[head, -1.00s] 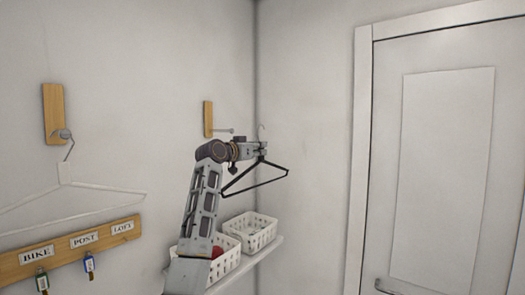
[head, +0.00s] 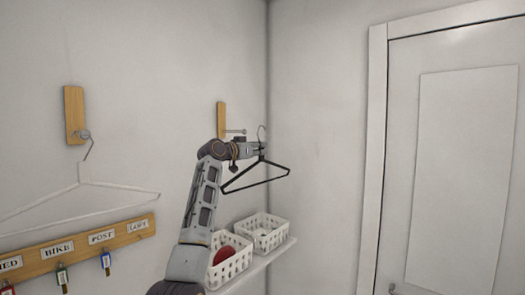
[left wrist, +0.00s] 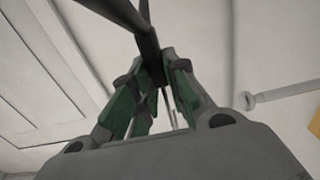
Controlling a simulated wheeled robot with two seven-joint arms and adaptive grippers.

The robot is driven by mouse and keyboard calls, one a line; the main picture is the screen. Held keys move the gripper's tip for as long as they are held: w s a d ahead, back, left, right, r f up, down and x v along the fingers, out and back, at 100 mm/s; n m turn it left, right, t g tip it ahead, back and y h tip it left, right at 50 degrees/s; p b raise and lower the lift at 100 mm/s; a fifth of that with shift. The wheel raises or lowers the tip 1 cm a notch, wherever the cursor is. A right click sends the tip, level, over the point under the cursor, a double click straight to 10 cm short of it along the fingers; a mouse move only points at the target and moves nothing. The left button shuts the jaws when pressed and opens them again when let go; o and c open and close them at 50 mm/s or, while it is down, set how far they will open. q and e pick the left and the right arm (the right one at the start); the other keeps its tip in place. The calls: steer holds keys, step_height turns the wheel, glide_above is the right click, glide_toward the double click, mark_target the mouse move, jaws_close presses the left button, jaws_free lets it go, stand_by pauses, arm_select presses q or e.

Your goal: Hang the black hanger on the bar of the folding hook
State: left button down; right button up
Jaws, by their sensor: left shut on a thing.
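The black hanger (head: 256,183) hangs upright from my left gripper (head: 259,149), which is shut on it near its neck. The hanger's hook rises above the fingers and its triangle hangs below. In the left wrist view the dark hanger (left wrist: 147,42) sits between the green-padded fingers (left wrist: 153,78). The folding hook is a wooden plate (head: 221,117) on the left wall with a thin metal bar (head: 236,131) sticking out. The hanger's hook appears just right of the bar's tip, apart from it. The bar also shows in the left wrist view (left wrist: 290,95). My right gripper is not in view.
A white hanger (head: 80,190) hangs from another wall hook (head: 75,115) at left. Below it is a labelled key rail (head: 75,248). Two white baskets (head: 264,232) stand on a shelf (head: 262,268) below the gripper. A door (head: 455,160) is at right.

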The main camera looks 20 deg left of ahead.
arm_select(q)
steer(key=w+a, duration=0.2)
steer(key=a, duration=0.5)
steer(key=w+a, duration=0.2)
steer(key=a, duration=0.5)
steer(key=shift+w+a+f, duration=0.2)
steer(key=shift+w+f, duration=0.05)
steer(key=shift+f, duration=0.05)
stand_by(1.2)
steer(key=shift+f, duration=0.25)
stand_by(0.4)
steer(key=c, duration=1.3)
jaws_free()
steer(key=shift+s+a, duration=0.1)
steer(key=shift+s, duration=0.05)
